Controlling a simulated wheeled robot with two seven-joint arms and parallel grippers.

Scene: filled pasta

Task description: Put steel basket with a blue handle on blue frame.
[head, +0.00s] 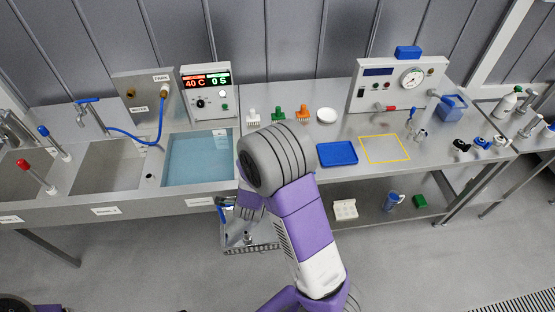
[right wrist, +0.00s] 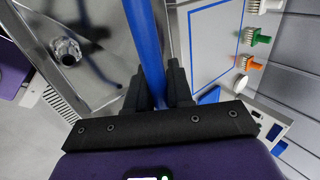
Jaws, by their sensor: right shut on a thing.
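My right gripper (right wrist: 158,72) is shut on the blue handle (right wrist: 142,30) of the steel basket, which runs between its dark fingers in the right wrist view. In the head view the handle (head: 222,213) shows in part beside my right gripper, at the table's front edge. Steel parts (head: 240,238) show below it, but my arm hides much of this area, so the basket's outline is unclear. The blue frame (right wrist: 191,42) is an outline on the steel tabletop, right of the handle in the wrist view. My arm hides it in the head view. My left gripper is not in view.
A water bath (head: 195,160) lies left of my right arm. White, green and orange brushes (head: 279,116) stand behind the blue frame. A blue tray (head: 337,153) and an empty yellow frame (head: 384,149) lie to the right. A lower shelf (head: 375,212) holds small items.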

